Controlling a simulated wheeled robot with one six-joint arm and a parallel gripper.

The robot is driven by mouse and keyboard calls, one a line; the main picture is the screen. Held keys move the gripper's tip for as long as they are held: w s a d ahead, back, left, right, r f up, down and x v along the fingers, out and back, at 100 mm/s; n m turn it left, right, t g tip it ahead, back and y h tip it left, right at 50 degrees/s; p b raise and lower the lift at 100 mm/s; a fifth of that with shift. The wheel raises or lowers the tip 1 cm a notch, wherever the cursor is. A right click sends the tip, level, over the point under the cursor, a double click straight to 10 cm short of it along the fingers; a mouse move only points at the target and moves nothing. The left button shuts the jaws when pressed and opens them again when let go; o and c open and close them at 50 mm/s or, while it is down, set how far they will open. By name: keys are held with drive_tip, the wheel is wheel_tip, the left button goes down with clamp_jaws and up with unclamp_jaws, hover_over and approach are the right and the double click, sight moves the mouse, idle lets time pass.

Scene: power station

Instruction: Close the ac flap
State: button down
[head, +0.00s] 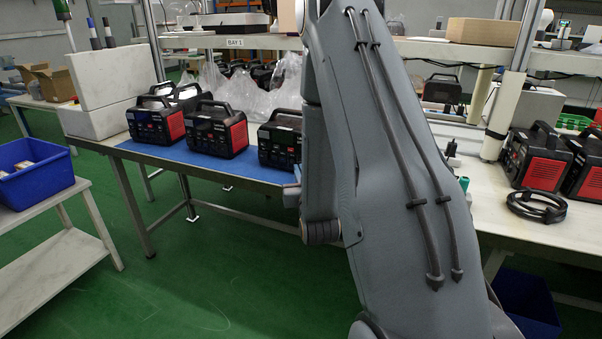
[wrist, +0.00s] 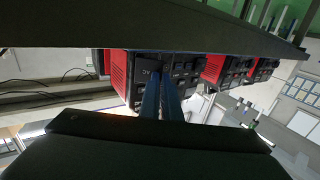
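Several black and red power stations stand in a row on the blue mat. The nearest one (head: 280,148) is partly hidden behind my arm in the head view. In the wrist view the power station in front of me (wrist: 122,72) appears rotated, with its dark front panel facing me. A dark piece with pale lettering, perhaps the ac flap (wrist: 150,68), lies at the fingertips; its angle is unclear. My gripper (wrist: 161,76) has two blue fingers close together, seemingly shut with nothing between them. Its tips are at or just before the panel; contact cannot be told. My arm hides the gripper in the head view.
Two other power stations, one in the middle (head: 217,130) and one at the left (head: 155,120), share the blue mat (head: 205,165). A shelf (head: 225,41) runs above the bench. A coiled black cable (head: 537,206) lies at right. Green floor is clear in front.

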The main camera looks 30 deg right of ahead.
drive_tip(key=w+m+g+h, duration=0.1)
drive_tip(key=h, duration=0.1)
drive_tip(key=a+m+g+h+b, duration=0.1)
drive_tip(key=m+h, duration=0.1)
drive_tip(key=shift+w, duration=0.4)
drive_tip(key=m+g+h, duration=0.1)
drive_tip(key=w+m+g+h+b, duration=0.1)
drive_tip(key=shift+h, duration=0.4)
drive_tip(key=shift+w+d+m+g+h, duration=0.1)
drive_tip(key=shift+w+m+g+h, duration=0.15)
drive_tip(key=shift+m+g+h, duration=0.35)
drive_tip(key=shift+w+d+m+g+h, duration=0.1)
drive_tip(key=shift+w+m+g+h, duration=0.2)
drive_tip(key=shift+g, duration=0.4)
drive_tip(key=c, duration=2.4)
unclamp_jaws()
drive_tip(key=shift+r, duration=0.1)
drive_tip(key=shift+c, duration=0.2)
drive_tip(key=o, duration=0.4)
drive_tip(key=shift+d+m, duration=0.1)
drive_tip(key=shift+m, duration=0.2)
drive_tip(key=shift+o, duration=0.2)
drive_tip(key=shift+s, duration=0.1)
drive_tip(key=v, duration=0.7)
drive_tip(key=shift+a, duration=0.4)
